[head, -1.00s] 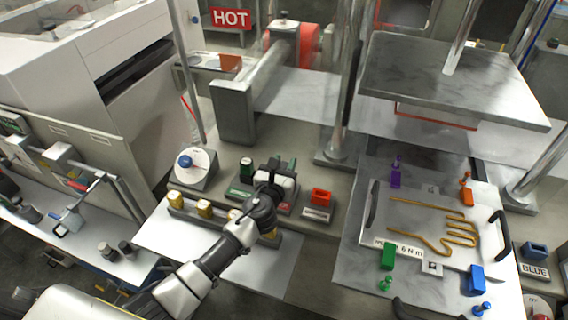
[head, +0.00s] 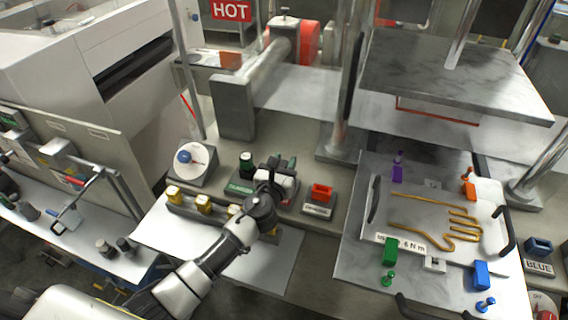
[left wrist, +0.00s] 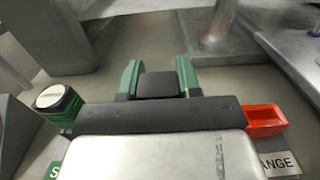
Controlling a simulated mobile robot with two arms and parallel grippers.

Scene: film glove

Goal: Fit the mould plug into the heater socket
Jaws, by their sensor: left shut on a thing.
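I cannot tell for sure that this block is the mould plug. The gripper sits between a round-topped green part (head: 246,160) and an orange socket (head: 320,192), which also shows in the left wrist view (left wrist: 264,118). My gripper hides what lies directly beneath it. My right gripper is not in view.
The mould plate (head: 378,225) carries a bent gold glove-shaped tube (head: 440,212). Green (head: 390,250), purple (head: 397,168), orange (head: 469,186) and blue (head: 481,275) blocks sit around it. A steel post (head: 345,110) and raised press plate (head: 455,80) stand behind. A dial (head: 192,160) is left.

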